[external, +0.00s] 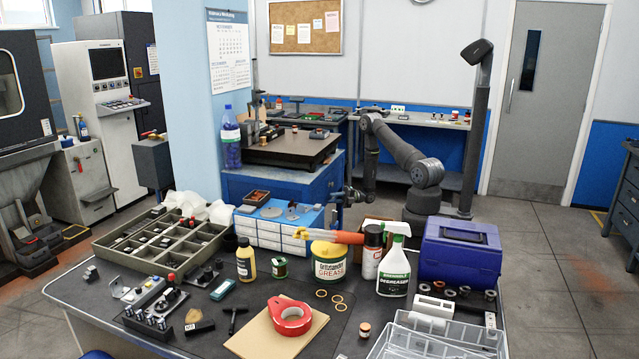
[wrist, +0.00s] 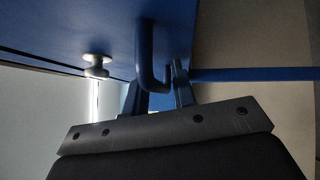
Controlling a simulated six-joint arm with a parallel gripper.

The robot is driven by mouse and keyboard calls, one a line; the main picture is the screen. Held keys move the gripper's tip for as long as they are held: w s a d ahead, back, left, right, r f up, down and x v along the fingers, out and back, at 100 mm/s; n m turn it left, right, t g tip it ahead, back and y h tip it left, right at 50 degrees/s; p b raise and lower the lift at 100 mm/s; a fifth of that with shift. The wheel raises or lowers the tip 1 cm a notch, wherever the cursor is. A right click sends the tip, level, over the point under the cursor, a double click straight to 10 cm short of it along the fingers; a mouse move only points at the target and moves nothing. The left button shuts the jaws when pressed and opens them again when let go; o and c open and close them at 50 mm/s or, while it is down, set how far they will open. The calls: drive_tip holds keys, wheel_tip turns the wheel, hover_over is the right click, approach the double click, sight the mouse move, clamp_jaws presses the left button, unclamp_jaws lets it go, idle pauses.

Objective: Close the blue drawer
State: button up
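The blue cabinet (external: 262,190) stands behind the front bench, under a dark flat plate. My gripper (external: 343,196) is low at the cabinet's right side. In the wrist view a blue drawer front (wrist: 110,25) fills the top, with a bent blue handle (wrist: 146,55) on it. My gripper (wrist: 157,95) is open there, with one finger on each side of the handle's lower bend. The right finger is very close to the handle; I cannot tell whether it touches. How far the drawer stands out is hidden in the external view.
A grey round knob (wrist: 97,66) sits left of the handle. The front bench (external: 75,290) holds a parts tray (external: 125,262), bottles and a blue toolbox (external: 460,250). Open floor (external: 560,270) lies to the right of my arm.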

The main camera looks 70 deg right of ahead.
idle(0.3)
drive_tip(key=v, duration=1.7)
drive_tip(key=shift+s, duration=0.25)
drive_tip(key=x, duration=1.7)
drive_tip(key=shift+w, duration=0.25)
drive_tip(key=v, duration=1.8)
drive_tip(key=x, duration=1.8)
drive_tip(key=shift+s+a, duration=0.1)
drive_tip(key=s, duration=2.4)
